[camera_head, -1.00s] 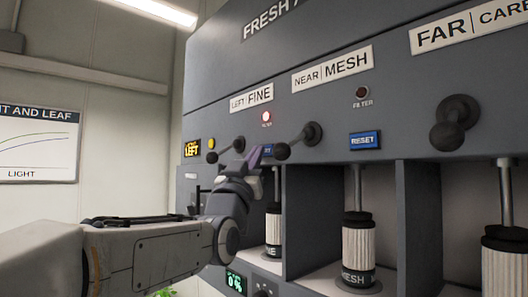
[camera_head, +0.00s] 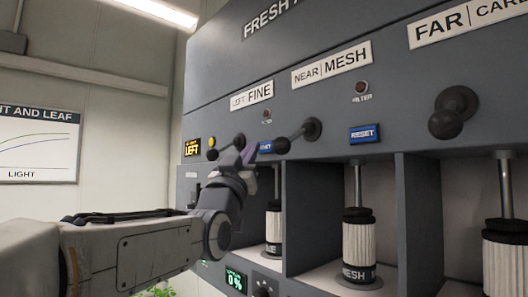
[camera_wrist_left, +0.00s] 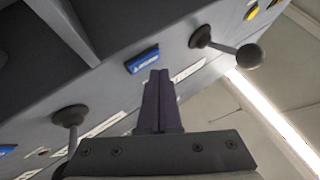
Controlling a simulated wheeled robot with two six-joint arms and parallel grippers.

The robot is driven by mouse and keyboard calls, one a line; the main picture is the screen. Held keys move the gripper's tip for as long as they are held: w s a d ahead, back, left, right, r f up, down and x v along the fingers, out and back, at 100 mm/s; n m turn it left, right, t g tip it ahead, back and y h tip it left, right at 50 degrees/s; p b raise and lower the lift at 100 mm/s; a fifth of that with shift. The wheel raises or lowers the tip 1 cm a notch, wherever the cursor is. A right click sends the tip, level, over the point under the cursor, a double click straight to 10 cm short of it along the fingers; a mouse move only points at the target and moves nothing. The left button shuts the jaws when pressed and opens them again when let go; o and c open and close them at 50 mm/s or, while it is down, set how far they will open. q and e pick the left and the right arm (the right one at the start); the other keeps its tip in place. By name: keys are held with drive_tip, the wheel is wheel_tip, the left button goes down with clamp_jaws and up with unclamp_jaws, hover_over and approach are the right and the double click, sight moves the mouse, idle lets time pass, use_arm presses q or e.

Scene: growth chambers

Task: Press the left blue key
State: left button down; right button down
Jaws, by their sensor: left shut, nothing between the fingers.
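The left blue key (camera_head: 265,147) is on the grey panel below the FINE sign, partly hidden behind my left gripper in the head view. In the wrist view a small gap shows between the fingertips (camera_wrist_left: 160,72) and the key; I cannot tell the depth. My right gripper is not in view.
Black-knobbed levers flank the key, one on the left (camera_head: 226,146) and one on the right (camera_head: 297,136). A second blue key, RESET (camera_head: 364,134), is further right. Filter cartridges (camera_head: 358,245) stand in the bays below.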

use_arm(q)
drive_tip(key=s+a+b, duration=0.1)
drive_tip(key=a, duration=0.1)
drive_tip(key=s+a+b, duration=0.2)
idle(0.5)
drive_tip(key=shift+w+f, duration=0.1)
idle(0.7)
